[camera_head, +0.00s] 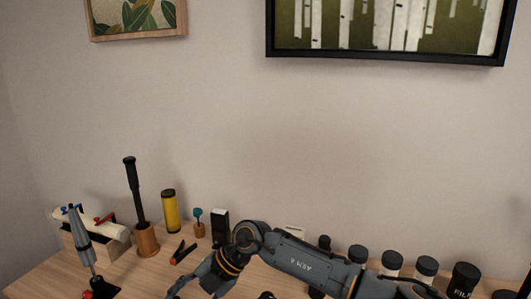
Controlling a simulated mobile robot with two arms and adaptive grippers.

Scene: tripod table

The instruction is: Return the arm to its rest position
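My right arm (305,259) comes in from the lower right, reaches left across the front of the table and bends down at a joint with orange rings. My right gripper (187,289) is at the bottom edge, low over the table's front. Its fingertips are partly cut off by the frame, so I cannot tell whether it is open or shut. I see nothing clearly held in it. My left gripper is not in view.
On the wooden table (147,280) stand a grey tapered tool (80,238), a wooden cup with a black rod (147,241), a yellow cylinder (170,211) and an orange-black clamp (183,252). Several dark-lidded canisters (425,268) stand behind my arm at right.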

